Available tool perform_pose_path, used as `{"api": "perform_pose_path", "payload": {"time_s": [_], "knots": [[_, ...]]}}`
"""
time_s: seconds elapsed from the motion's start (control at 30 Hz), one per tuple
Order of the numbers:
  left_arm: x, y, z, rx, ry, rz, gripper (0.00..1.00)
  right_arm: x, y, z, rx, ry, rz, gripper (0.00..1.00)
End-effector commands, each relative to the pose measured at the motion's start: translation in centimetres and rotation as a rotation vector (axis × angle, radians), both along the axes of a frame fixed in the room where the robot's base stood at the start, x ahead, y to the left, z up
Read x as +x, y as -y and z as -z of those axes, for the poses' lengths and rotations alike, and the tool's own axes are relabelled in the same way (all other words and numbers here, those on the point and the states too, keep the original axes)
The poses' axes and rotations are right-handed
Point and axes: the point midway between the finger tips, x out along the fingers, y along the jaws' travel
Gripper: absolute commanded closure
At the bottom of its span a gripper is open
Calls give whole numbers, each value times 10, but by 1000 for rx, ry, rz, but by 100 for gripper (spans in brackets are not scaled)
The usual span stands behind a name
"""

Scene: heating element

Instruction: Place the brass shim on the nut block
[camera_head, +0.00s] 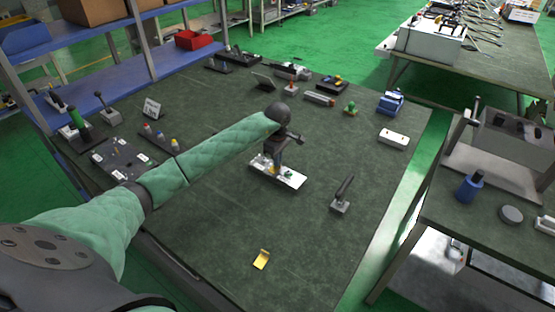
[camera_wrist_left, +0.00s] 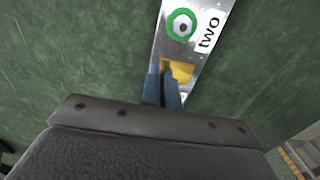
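A bent yellow brass shim (camera_wrist_left: 179,70) shows at my left fingertips in the left wrist view, over a bright metal plate (camera_wrist_left: 205,58) labelled "two". My left gripper (camera_wrist_left: 161,72) has its blue fingers close together, with the shim's edge between them. Whether the shim touches the plate is hard to tell. The plate also carries a bolt in a green ring (camera_wrist_left: 181,25). In the head view my left gripper (camera_head: 273,172) points down over this pale plate (camera_head: 290,181) and hides part of it. A second bent brass piece (camera_head: 261,259) lies near the table's front. My right gripper is out of view.
A grey block with a dark upright lever (camera_head: 341,196) stands right of the plate. A white box (camera_head: 393,139) and a blue device (camera_head: 390,102) are at the back right. A dark board (camera_head: 118,158) with small parts lies left. The front table is mostly clear.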

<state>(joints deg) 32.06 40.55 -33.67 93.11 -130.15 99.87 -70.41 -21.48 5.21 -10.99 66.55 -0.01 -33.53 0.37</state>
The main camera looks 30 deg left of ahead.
Motion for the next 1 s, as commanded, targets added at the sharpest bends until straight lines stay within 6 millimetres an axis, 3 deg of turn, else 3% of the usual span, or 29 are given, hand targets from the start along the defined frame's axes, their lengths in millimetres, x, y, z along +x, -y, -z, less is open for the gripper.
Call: {"api": "perform_pose_path", "payload": {"time_s": [0.13, 0.2, 0.27, 0.73, 0.87, 0.93, 1.0], "knots": [[0, 0, 2, 0, 1, 0, 100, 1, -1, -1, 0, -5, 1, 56], [0, 0, 1, 0, 0, 0, 84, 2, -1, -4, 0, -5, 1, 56], [0, 0, 1, 0, 0, 0, 75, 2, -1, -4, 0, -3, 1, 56], [0, 0, -2, 0, 0, 0, 75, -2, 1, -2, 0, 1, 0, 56], [1, 0, -6, 1, 2, 0, 75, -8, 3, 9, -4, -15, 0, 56], [1, -1, -10, 1, 3, -1, 75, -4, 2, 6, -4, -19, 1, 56], [1, -1, -15, 1, 2, -1, 75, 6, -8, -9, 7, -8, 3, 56]]}}
